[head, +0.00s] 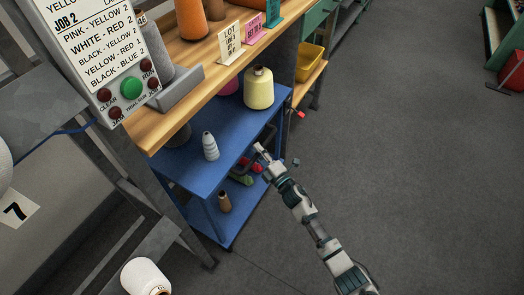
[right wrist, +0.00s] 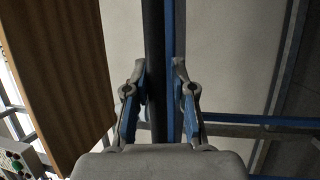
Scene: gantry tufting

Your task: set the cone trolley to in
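The cone trolley (head: 188,160) is a blue two-shelf cart standing partly under the wooden bench. Its upper shelf carries a pale yellow cone (head: 259,88) and a white-grey cone (head: 210,146); its lower shelf holds a brown cone (head: 224,202) and red and green items. My right gripper (head: 267,153) is at the trolley's right side, near its dark handle bar. In the right wrist view, my right gripper (right wrist: 160,72) has its fingers apart, with a dark bar (right wrist: 154,40) and a blue edge showing between them. Contact with the bar cannot be told. My left gripper is not seen.
The wooden bench (head: 190,75) bears cones, a grey tray (head: 178,88) and small signs. A job board (head: 100,50) with buttons stands at the left. A yellow bin (head: 309,62) sits beyond the trolley.

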